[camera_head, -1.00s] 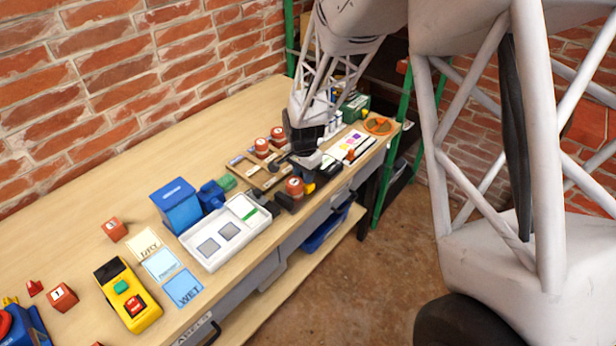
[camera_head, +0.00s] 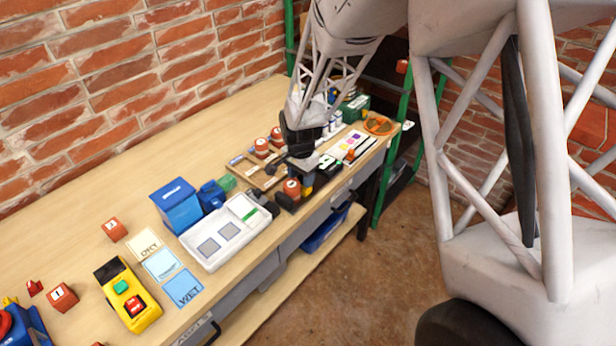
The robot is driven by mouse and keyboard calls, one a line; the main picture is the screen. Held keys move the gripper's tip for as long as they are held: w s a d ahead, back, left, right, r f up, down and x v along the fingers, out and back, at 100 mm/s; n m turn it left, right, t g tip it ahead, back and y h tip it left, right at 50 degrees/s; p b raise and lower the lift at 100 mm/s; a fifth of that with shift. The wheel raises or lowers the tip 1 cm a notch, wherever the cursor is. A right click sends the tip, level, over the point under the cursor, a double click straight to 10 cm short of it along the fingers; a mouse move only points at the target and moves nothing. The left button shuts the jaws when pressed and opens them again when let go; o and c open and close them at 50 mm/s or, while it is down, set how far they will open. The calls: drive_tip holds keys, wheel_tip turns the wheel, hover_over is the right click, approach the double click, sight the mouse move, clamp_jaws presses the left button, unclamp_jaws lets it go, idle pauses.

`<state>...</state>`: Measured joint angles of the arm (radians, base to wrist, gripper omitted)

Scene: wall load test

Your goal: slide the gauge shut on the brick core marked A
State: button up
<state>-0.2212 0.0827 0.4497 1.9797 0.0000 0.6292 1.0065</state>
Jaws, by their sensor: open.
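A round red-brown brick core (camera_head: 291,188) with a white label stands near the front edge of the bench; its mark is too small to read. A dark gauge (camera_head: 287,204) lies against it, with a black part on its left front and a dark part with a yellow patch (camera_head: 308,191) on its right. Whether the gauge touches the core on both sides I cannot tell. My gripper (camera_head: 303,164) is open, just above and behind this core. Its fingers are dark and small, and partly hide the gauge's far end. Two similar cores (camera_head: 262,147) stand on a wooden rack behind.
A white tray (camera_head: 213,262) with grey pads lies to the left, beside a blue box (camera_head: 177,205). DRY and WET cards, a yellow button box (camera_head: 130,296) and loose bricks are further left. A colour card (camera_head: 350,146) and orange dish (camera_head: 378,126) lie right.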

sight(301, 177)
drive_tip(key=shift+r, duration=0.2)
drive_tip(key=shift+r, duration=3.3)
drive_tip(key=shift+s+d+r, duration=0.25)
drive_tip(key=shift+s+r, duration=0.05)
drive_tip(key=shift+r, duration=0.2)
drive_tip(key=s+d+r+n+t, duration=0.1)
drive_tip(key=s+d+r+n, duration=0.1)
drive_tip(key=s+d+r, duration=0.35)
drive_tip(key=s+d+r+n, duration=0.2)
drive_tip(key=s+r, duration=0.4)
drive_tip(key=s, duration=0.4)
drive_tip(key=s+d+r+n+t, duration=0.1)
drive_tip(key=s+d+r+n, duration=0.1)
drive_tip(key=s+d+r, duration=0.35)
drive_tip(key=s+d+r+n, duration=0.1)
drive_tip(key=s+n, duration=0.1)
drive_tip(key=s, duration=1)
drive_tip(key=shift+r+n+t, duration=0.25)
drive_tip(key=shift+n+t, duration=0.05)
drive_tip(key=shift+n, duration=0.1)
idle(0.3)
